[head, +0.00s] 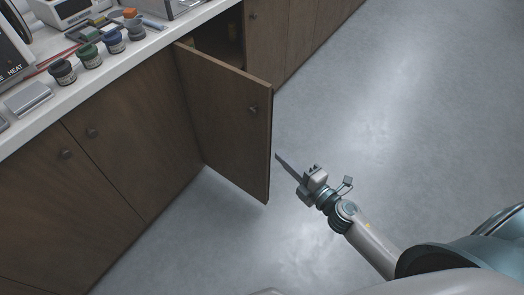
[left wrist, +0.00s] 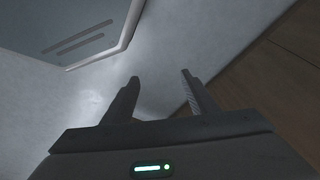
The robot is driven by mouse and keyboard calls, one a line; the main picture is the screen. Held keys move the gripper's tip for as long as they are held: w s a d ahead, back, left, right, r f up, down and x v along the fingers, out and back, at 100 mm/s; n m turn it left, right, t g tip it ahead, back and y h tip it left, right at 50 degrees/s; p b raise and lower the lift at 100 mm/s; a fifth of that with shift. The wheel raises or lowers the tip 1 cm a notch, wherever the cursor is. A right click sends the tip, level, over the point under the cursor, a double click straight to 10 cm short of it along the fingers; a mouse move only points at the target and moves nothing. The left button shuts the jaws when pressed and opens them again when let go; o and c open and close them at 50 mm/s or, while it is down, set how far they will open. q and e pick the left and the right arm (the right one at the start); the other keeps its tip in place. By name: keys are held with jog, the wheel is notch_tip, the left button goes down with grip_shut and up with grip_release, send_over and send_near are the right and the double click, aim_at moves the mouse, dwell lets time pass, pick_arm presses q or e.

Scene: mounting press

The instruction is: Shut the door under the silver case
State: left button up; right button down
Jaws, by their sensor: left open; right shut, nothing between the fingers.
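The brown wooden door (head: 232,125) stands wide open, swung out from the cabinet under the counter. Its round dark knob (head: 252,110) is near the upper part of its free edge. The cabinet opening behind it shows only partly. The silver case (head: 168,7) sits on the counter above, cut off by the top of the head view. My right gripper (head: 279,157) is shut and empty, its fingertips just right of the door's free edge; contact cannot be told. My left gripper (left wrist: 160,77) is open and empty in the left wrist view and out of the head view.
The white counter (head: 90,92) carries several jars, a small grey box (head: 28,98) and instruments. Closed wooden doors (head: 125,125) lie left of the open one, and more (head: 300,40) to its right. The grey floor (head: 400,90) at right is clear.

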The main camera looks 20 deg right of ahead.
aim_at(268, 130)
pick_arm(q)
jog(key=shift+s+a+r, duration=0.25)
jog(key=shift+s+r, duration=0.15)
jog(key=shift+r, duration=0.2)
pick_arm(e)
jog(key=shift+s+a+r+n+y, duration=0.15)
jog(key=shift+s+a+r+n, duration=0.1)
jog(key=shift+r, duration=0.15)
jog(key=shift+s+a+r+n+y, duration=0.15)
jog(key=shift+a+r+n, duration=0.1)
jog(key=shift+r, duration=0.15)
jog(key=shift+w, duration=0.1)
jog(key=w, duration=1.1)
jog(key=shift+a+f+p, duration=0.1)
jog(key=shift+a+p, duration=0.25)
jog(key=shift+p, duration=0.05)
jog(key=shift+w+d, duration=0.25)
jog(key=shift+d, duration=0.05)
pick_arm(q)
jog(key=x, duration=0.2)
jog(key=shift+w+f, duration=0.2)
jog(key=shift+f, duration=0.05)
jog(key=shift+f, duration=0.1)
